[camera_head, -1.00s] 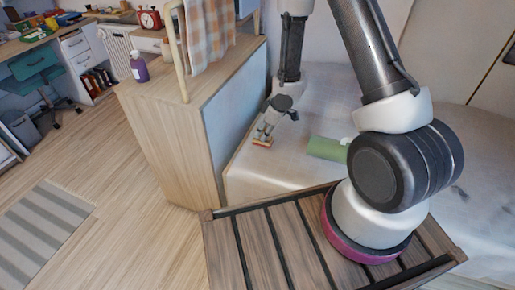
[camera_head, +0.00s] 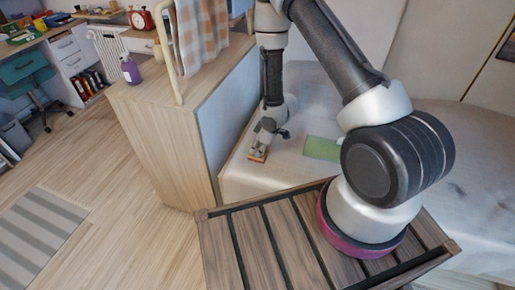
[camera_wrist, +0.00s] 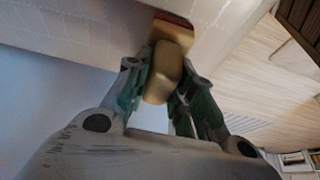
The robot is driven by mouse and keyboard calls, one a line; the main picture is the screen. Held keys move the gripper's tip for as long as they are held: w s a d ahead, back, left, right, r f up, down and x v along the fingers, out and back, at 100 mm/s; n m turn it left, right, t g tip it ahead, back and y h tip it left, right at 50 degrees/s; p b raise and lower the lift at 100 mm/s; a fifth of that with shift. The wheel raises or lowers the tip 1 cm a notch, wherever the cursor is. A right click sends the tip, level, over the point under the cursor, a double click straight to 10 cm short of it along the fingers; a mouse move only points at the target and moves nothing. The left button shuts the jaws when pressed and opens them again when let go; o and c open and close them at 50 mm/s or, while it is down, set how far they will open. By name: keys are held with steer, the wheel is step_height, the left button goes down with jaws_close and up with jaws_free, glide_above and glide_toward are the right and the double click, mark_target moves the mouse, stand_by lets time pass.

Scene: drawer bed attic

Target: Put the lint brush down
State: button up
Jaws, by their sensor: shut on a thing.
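The lint brush is a small brush with a tan wooden body and a red-edged head. In the head view the lint brush (camera_head: 257,156) is at the left edge of the white bed (camera_head: 290,178). I cannot tell whether it touches the bed surface. In the wrist view the lint brush (camera_wrist: 168,55) has its handle between the two fingers and its head pointing away. My gripper (camera_head: 262,141) is shut on the handle and points down at the bed; its fingers also show in the wrist view (camera_wrist: 157,84).
A green object (camera_head: 322,148) lies on the bed to the right of the brush. A wooden cabinet (camera_head: 160,140) with a hanging checked cloth (camera_head: 201,35) and a purple bottle (camera_head: 130,70) stands to the left. The bed between brush and green object is clear.

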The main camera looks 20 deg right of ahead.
steer(key=shift+f, duration=0.1)
steer(key=o, duration=1)
steer(key=s+d+r+m+t+h, duration=0.15)
steer(key=d+r, duration=0.35)
steer(key=r, duration=0.7)
steer(key=s+d+r+m+h, duration=0.2)
steer(key=d+r, duration=0.3)
steer(key=r, duration=0.7)
steer(key=s+d+r+m+t+h, duration=0.1)
steer(key=d+r+m, duration=0.1)
steer(key=d+r, duration=0.65)
steer(key=s+a+r+m, duration=0.2)
steer(key=s+r, duration=0.6)
steer(key=s, duration=0.3)
steer(key=s+a+r+m, duration=0.1)
steer(key=s+r+m, duration=0.2)
steer(key=s+r, duration=0.5)
steer(key=s+g+y, duration=0.1)
steer(key=s, duration=0.2)
steer(key=shift+a, duration=0.35)
